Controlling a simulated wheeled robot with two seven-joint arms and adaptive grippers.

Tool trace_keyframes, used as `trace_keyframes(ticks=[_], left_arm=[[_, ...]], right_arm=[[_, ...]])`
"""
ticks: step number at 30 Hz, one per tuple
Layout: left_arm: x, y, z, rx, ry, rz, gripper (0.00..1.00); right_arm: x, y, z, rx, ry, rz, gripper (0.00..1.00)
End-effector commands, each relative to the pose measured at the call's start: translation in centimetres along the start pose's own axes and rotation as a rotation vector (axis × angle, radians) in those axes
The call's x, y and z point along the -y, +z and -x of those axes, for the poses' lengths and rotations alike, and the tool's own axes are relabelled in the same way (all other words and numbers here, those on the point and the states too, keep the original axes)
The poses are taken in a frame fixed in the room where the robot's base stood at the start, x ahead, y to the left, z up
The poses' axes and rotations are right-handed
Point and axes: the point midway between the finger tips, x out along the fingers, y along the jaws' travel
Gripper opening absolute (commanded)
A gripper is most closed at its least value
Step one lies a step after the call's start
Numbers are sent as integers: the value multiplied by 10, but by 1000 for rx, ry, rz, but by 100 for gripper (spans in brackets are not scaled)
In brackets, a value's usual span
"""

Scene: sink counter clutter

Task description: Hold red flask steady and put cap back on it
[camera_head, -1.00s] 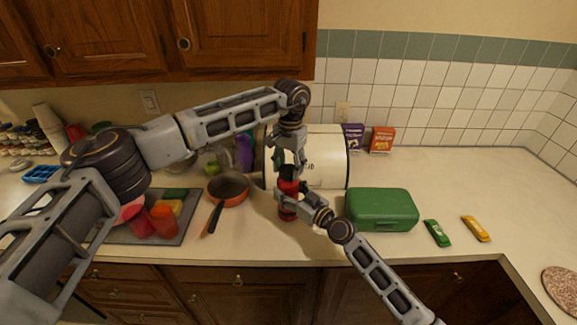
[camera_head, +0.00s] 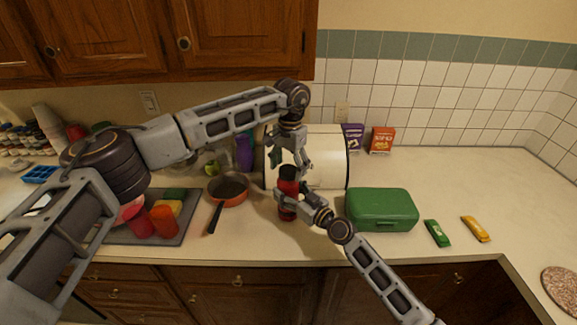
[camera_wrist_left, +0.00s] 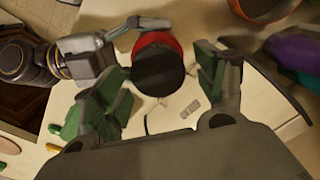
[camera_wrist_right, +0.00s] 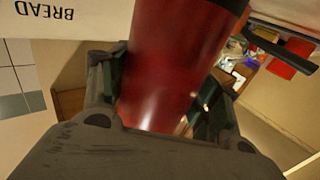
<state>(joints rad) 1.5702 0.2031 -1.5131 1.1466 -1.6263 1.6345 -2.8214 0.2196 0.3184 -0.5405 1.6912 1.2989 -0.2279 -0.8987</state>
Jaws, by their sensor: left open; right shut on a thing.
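The red flask (camera_head: 287,211) stands upright on the counter near its front edge, in front of the bread bin. Its black cap (camera_head: 289,172) sits on top of it; it also shows from above in the left wrist view (camera_wrist_left: 158,74). My left gripper (camera_head: 291,162) is open above the flask, its fingers on either side of the cap and apart from it. My right gripper (camera_head: 285,196) is shut on the flask's body from the right. In the right wrist view the red body (camera_wrist_right: 178,60) lies between its fingers.
A cream bread bin (camera_head: 330,160) stands close behind. A green box (camera_head: 382,210) is right of the flask. An orange pan (camera_head: 229,188) and a grey tray (camera_head: 180,226) with red cups (camera_head: 163,222) lie left. The right counter is mostly clear.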

Motion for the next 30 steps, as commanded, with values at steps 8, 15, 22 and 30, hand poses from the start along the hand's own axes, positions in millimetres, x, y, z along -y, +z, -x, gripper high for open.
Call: trace_keyframes(ticks=[8, 15, 22, 30], left_arm=[[0, 0, 19, -1, 0, 0, 72], [1, 0, 40, -1, -1, 0, 72], [1, 0, 45, 0, 0, 0, 72], [1, 0, 43, 2, 2, 0, 69]], right_arm=[[0, 1, 0, 2, 0, 0, 0], [0, 1, 0, 2, -1, 0, 0], [0, 1, 0, 1, -1, 0, 0], [0, 1, 0, 1, -1, 0, 0]])
